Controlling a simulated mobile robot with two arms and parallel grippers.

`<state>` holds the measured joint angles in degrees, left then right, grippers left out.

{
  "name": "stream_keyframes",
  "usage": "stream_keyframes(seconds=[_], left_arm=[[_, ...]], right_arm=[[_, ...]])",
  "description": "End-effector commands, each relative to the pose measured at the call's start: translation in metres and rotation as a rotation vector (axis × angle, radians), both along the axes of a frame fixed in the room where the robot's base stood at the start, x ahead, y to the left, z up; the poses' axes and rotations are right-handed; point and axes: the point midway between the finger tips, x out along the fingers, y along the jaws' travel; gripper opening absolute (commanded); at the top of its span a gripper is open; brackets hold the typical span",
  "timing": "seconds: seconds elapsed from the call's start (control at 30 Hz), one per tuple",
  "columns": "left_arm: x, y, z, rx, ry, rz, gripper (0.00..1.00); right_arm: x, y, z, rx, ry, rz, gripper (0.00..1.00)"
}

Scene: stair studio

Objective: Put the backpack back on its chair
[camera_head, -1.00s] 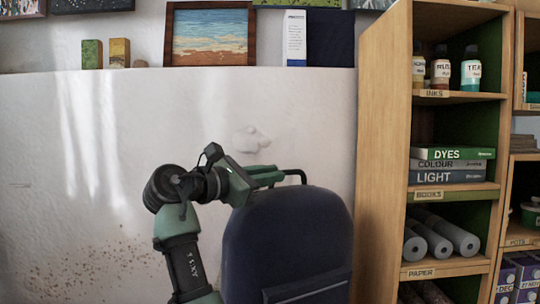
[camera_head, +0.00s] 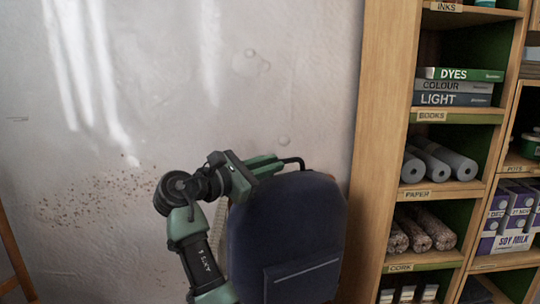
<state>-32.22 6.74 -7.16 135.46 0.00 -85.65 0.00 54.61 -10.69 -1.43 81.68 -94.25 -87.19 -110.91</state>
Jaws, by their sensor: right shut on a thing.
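The dark blue backpack (camera_head: 290,230) hangs upright in front of the white wall, its front pocket facing me and its lower end cut off by the frame. My right gripper (camera_head: 272,166) is at its top and shut on the backpack at its black top loop (camera_head: 295,161). The fingertips are partly hidden behind the top of the bag. I cannot make out the chair. A small pale striped patch shows behind the backpack's left edge, too covered to name. My left gripper is not in view.
A wooden shelf unit (camera_head: 376,150) stands close to the right of the backpack, holding books (camera_head: 455,87), paper rolls (camera_head: 440,160) and cork rolls (camera_head: 425,232). Slanted wooden bars (camera_head: 15,255) show at the lower left.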

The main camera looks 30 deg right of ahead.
Motion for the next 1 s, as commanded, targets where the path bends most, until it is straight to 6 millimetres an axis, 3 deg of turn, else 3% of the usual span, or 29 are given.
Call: stream_keyframes(seconds=[0.13,0.37,0.4,0.47,0.8,0.93,1.0], left_arm=[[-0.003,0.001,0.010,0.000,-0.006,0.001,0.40],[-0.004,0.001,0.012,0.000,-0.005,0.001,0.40],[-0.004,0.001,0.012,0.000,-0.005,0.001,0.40],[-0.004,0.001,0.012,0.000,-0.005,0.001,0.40],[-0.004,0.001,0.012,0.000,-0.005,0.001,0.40],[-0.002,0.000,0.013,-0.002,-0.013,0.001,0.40],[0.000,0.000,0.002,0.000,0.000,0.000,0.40]], right_arm=[[0.000,0.000,-0.011,-0.008,-0.005,0.001,0.00],[0.000,0.000,-0.011,-0.008,-0.007,0.001,0.00],[0.000,0.000,-0.015,0.000,-0.002,0.001,0.19],[0.000,0.000,-0.015,-0.001,-0.002,0.000,0.35],[0.000,0.002,-0.015,0.000,-0.001,0.001,0.35],[-0.002,0.016,-0.014,0.000,0.000,0.002,0.35],[-0.003,0.027,-0.014,0.000,0.000,0.004,0.35]])
